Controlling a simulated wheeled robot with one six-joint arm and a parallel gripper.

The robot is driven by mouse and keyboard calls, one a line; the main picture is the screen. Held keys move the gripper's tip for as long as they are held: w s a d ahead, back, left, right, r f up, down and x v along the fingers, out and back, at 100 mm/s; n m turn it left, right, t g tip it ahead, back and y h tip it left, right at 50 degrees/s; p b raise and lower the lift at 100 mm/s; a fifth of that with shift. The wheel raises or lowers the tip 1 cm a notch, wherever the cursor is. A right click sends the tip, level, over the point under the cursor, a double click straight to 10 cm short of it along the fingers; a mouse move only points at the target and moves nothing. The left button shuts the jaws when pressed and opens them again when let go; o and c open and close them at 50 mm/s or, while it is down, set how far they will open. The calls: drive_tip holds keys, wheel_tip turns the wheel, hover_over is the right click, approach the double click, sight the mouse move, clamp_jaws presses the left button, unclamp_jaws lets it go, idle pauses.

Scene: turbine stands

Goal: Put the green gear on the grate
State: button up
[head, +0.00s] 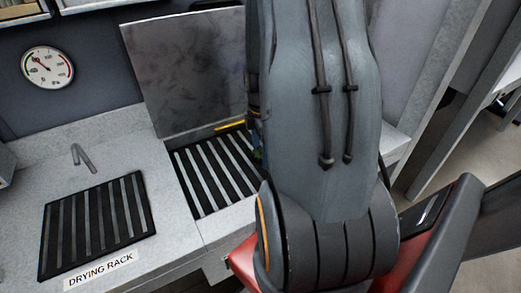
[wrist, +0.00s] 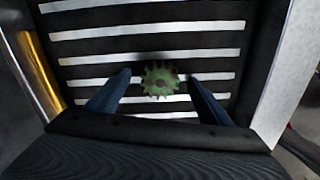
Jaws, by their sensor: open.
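The green gear (wrist: 160,80) is in the middle of the wrist view, toothed and round with a dark centre. It appears to lie on the dark grate with pale bars (wrist: 145,36), with a dark shadow beside it. My gripper (wrist: 160,75) is open; its two blue fingers stand on either side of the gear with gaps to it. In the head view the same grate (head: 215,172) is set in the counter left of my arm. My arm hides most of my gripper there, and I cannot make out the gear.
A second barred grate (head: 95,225) lies in the left counter above a "DRYING RACK" label (head: 100,270). A grey panel (head: 190,70) stands behind the right grate. A yellow strip (head: 230,126) lies at its back edge. A small hooked tap (head: 82,157) and a wall gauge (head: 47,67) are at left.

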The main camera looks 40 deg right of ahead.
sight(261, 153)
wheel_tip(261, 153, up, 7)
drive_tip(key=p, duration=0.6)
drive_tip(key=shift+r+p, duration=0.1)
drive_tip(key=shift+p, duration=0.25)
idle(0.5)
